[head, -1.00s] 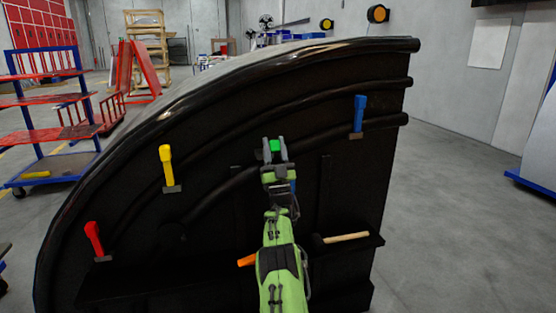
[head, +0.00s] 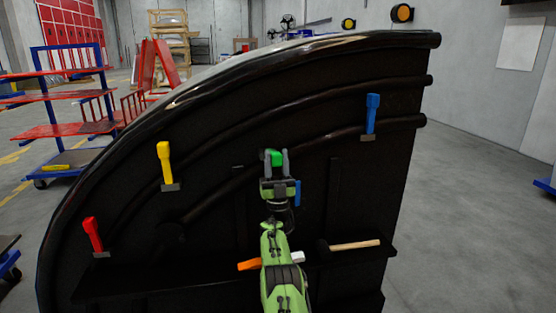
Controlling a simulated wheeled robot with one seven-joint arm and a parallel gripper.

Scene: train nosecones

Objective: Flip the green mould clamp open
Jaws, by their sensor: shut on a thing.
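The green mould clamp (head: 275,156) is on the face of the black curved mould (head: 330,190), near its middle. Only the top of its green handle shows; my gripper and arm hide its base. My gripper (head: 275,161) is shut on the green handle, with one finger on each side of it. My arm reaches up to it from the bottom of the view.
Other clamps sit on the mould: red (head: 93,235), yellow (head: 165,163) and blue (head: 371,114). A ledge (head: 120,284) below holds a wooden-handled mallet (head: 350,246) and an orange-handled tool (head: 248,264). A blue-and-red rack (head: 70,128) stands left; the floor at right is clear.

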